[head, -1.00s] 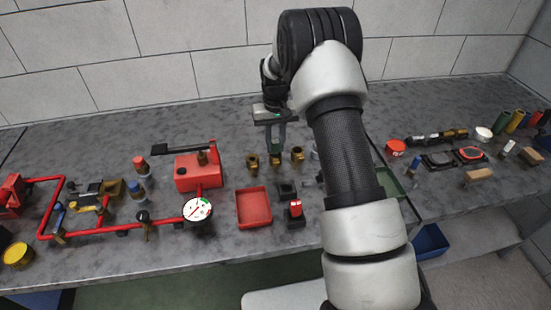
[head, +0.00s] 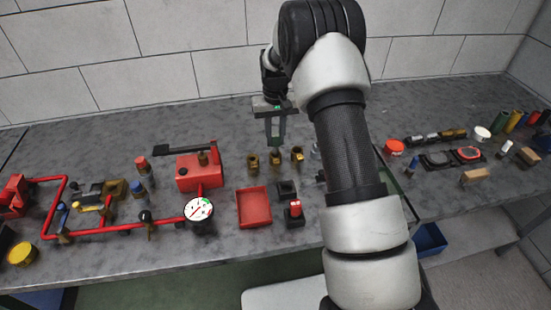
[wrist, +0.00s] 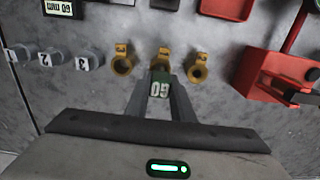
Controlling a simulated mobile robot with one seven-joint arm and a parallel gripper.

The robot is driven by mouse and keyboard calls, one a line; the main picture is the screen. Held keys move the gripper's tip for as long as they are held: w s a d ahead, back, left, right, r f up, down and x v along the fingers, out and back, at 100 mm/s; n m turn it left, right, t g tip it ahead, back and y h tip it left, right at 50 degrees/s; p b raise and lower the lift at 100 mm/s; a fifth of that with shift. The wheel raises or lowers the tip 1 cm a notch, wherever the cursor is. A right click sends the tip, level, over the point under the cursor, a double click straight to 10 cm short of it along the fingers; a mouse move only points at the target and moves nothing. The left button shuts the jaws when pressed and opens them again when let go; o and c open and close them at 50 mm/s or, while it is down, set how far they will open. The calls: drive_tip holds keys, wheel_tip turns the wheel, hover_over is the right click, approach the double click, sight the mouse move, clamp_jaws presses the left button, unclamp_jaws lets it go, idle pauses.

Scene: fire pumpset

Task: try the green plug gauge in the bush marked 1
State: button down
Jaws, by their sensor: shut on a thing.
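My gripper (head: 275,143) is shut on the green plug gauge (wrist: 164,76), whose pale label reads GO in the wrist view. In the head view the gauge is mostly hidden between the fingers. Three brass bushes stand in a row: one at left (head: 253,162), one in the middle (head: 275,159) and one at right (head: 297,155). The gauge is over or just behind the middle bush; I cannot tell whether they touch. The wrist view shows the bushes too, the middle one (wrist: 161,60) partly behind the gauge. Their tag marks are too small to read surely.
Grey pieces with white tags, two reading 2 (wrist: 48,58) and 3 (wrist: 87,60), stand beside the brass row. A red tray (head: 254,208) and a red box with a lever (head: 199,172) are near. Bench behind the bushes is clear.

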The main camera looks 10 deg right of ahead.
drive_tip(key=shift+r+p, duration=0.55)
drive_tip(key=shift+r, duration=0.55)
drive_tip(key=shift+r, duration=0.2)
